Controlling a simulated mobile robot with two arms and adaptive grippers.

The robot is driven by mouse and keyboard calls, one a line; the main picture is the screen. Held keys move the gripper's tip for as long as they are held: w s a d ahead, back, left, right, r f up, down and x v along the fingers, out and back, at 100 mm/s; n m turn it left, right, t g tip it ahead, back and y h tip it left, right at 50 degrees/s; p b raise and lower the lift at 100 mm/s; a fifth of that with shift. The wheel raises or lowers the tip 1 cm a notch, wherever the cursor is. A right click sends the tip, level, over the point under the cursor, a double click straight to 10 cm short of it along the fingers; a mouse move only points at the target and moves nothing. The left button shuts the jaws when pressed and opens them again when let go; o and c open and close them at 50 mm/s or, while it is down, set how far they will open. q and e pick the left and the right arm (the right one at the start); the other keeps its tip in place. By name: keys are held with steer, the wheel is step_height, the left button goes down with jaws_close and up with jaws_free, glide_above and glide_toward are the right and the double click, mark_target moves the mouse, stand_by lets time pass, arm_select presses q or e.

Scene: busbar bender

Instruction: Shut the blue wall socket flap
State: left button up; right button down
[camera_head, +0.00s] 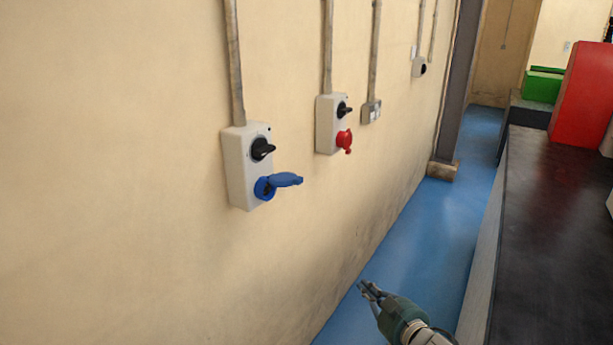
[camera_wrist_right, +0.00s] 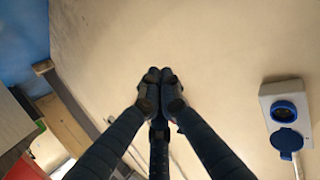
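The blue wall socket (camera_head: 264,189) is on the lower part of a pale switch box on the wall. Its blue flap (camera_head: 286,180) stands open, sticking out from the wall. In the right wrist view the socket (camera_wrist_right: 284,112) is at the right edge, with the open flap (camera_wrist_right: 287,140) below it. My right gripper (camera_head: 367,287) is low and to the right of the socket, well apart from it. In the wrist view its fingertips (camera_wrist_right: 160,75) are together with nothing seen between them. My left gripper is not in view.
A similar box with a red socket (camera_head: 344,140) is farther along the wall. A dark-topped bench (camera_head: 550,220) runs along the right, with a red block (camera_head: 583,95) on it. The blue floor (camera_head: 420,230) between wall and bench is clear.

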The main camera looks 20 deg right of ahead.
steer(key=w+a+r+n+t+y, duration=0.1)
steer(key=a+r+t+y, duration=0.1)
steer(key=r, duration=0.8)
steer(key=w+a+r+n+t+y, duration=0.1)
steer(key=w+r+y, duration=0.15)
steer(key=r, duration=0.75)
step_height(320, 180, up, 17)
steer(key=n+g+y+p, duration=0.1)
steer(key=n+y+p, duration=0.4)
steer(key=y, duration=0.3)
glide_above(286, 178)
steer(key=s+d, duration=0.3)
steer(key=s, duration=0.2)
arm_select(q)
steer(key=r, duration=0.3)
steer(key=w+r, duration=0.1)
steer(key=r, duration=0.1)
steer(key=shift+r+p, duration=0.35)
arm_select(e)
steer(key=f, duration=0.4)
steer(key=shift+w+d+f, duration=0.15)
steer(key=shift+d+f, duration=0.05)
steer(key=shift+f, duration=0.15)
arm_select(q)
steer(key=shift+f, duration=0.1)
